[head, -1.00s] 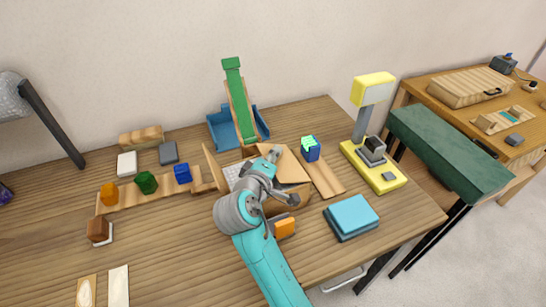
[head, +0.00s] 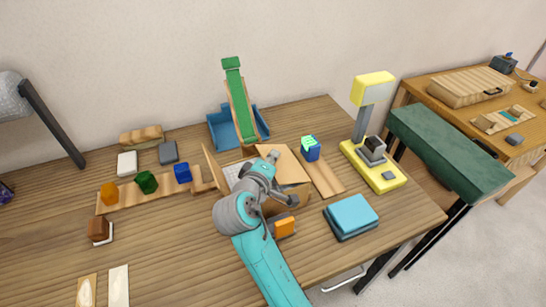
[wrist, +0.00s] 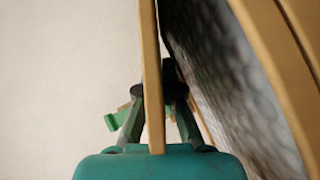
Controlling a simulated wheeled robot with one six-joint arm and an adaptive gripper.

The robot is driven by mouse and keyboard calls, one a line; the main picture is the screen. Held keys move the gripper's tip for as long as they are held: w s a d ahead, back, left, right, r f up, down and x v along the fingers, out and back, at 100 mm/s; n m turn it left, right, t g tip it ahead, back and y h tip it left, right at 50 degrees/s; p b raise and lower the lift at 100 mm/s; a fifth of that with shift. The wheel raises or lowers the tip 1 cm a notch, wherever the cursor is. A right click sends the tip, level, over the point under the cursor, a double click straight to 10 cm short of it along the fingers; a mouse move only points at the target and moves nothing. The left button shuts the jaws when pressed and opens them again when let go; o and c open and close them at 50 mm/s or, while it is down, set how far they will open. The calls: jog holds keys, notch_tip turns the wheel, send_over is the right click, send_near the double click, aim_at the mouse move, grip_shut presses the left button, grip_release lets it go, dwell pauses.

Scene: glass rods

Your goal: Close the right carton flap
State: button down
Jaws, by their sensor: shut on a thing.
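The open carton (head: 294,197) stands on the table with tan flaps up. Its left flap (head: 211,168) stands upright. Its right flap (head: 290,166) slants outward on the right side. My gripper (head: 274,156) is over the carton at the right flap, partly hidden by my own arm. In the wrist view the gripper (wrist: 157,105) has a finger on each side of a tan panel (wrist: 151,70) seen edge-on, and is shut on it; this appears to be the right flap. A grey, bumpy surface (wrist: 225,70) fills the right of that view.
A blue box with a green lid (head: 310,149) and a plank (head: 325,178) lie right of the carton. An orange block (head: 285,227) is in front, a blue stack (head: 351,216) at front right. A green ramp (head: 238,95) rises behind.

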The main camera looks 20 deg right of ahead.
jog(key=shift+a+f, duration=0.2)
jog(key=shift+f, duration=0.65)
jog(key=c, duration=1.3)
grip_release()
jog(key=shift+c, duration=0.2)
jog(key=shift+r, duration=0.25)
jog(key=shift+v, duration=4)
